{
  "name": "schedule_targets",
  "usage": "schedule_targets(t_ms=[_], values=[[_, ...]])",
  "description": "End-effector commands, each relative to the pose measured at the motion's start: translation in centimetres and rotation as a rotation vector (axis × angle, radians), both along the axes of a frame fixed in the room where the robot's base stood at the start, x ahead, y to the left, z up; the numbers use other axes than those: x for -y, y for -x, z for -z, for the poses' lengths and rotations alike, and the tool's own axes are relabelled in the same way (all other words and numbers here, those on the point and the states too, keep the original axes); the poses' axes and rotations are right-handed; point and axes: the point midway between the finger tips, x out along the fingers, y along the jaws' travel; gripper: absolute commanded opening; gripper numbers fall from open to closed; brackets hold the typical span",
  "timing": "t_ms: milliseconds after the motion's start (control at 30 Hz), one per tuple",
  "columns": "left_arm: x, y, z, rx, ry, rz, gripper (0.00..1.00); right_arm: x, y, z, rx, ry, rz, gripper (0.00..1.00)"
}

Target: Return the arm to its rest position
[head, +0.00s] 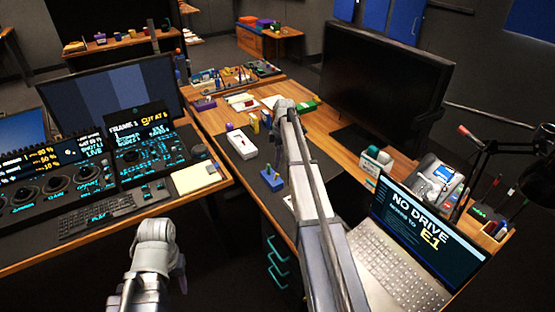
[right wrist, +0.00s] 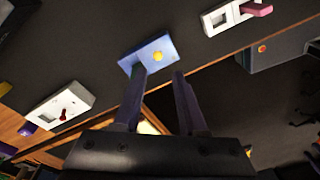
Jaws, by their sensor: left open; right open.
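My right arm (head: 325,235) reaches forward over the middle desk in the head view, its wrist (head: 285,106) high above the desktop. The right gripper's fingers are not clear there. In the right wrist view the right gripper (right wrist: 160,75) is open and empty. A blue box with a yellow knob (right wrist: 153,48) shows just beyond its fingertips; I cannot tell whether they touch. My left gripper (head: 178,275) is low at the bottom of the head view, in front of the desks, partly hidden by its own wrist, holding nothing visible.
A trackball panel (head: 62,185) and keyboard (head: 100,214) are on the left desk. A white box with a red stick (head: 242,144) is left of my right arm. A laptop (head: 395,262) and large monitor (head: 385,82) stand to its right. Dark floor separates the desks.

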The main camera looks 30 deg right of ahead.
Motion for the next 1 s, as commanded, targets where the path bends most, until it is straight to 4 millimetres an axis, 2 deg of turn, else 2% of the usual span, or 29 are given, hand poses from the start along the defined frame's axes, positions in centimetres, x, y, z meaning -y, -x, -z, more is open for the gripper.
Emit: schedule_targets(t_ms=[267, 367, 467, 600, 667, 700, 800, 900, 1000], values=[[0.0, 0.0, 0.0, 0.000, 0.000, 0.000, 0.50, -0.2, 0.1, 0.0, -0.001, 0.001, 0.002, 0.41], [0.0, 0.0, 0.0, 0.000, 0.000, 0.000, 0.50, -2.4, 1.0, 0.0, -0.009, 0.007, 0.020, 0.41], [0.0, 0.0, 0.0, 0.000, 0.000, 0.000, 0.50, -7.3, 3.3, 0.1, -0.026, 0.024, 0.071, 0.41], [0.0, 0.0, 0.0, 0.000, 0.000, 0.000, 0.50, -16.2, 8.6, 0.1, -0.055, 0.065, 0.190, 0.41], [0.0, 0.0, 0.0, 0.000, 0.000, 0.000, 0.50, -19.7, 11.3, 0.1, -0.063, 0.086, 0.249, 0.41], [0.0, 0.0, 0.0, 0.000, 0.000, 0.000, 0.50, -21.9, 13.2, 0.1, -0.067, 0.102, 0.287, 0.41], [0.0, 0.0, 0.0, 0.000, 0.000, 0.000, 0.50, -26.8, 18.4, 0.1, -0.070, 0.138, 0.390, 0.41], [0.0, 0.0, 0.0, 0.000, 0.000, 0.000, 0.50, -30.6, 23.6, 0.1, -0.065, 0.172, 0.491, 0.41], [0.0, 0.0, 0.0, 0.000, 0.000, 0.000, 0.50, -33.1, 28.1, 0.1, -0.052, 0.198, 0.582, 0.41]])
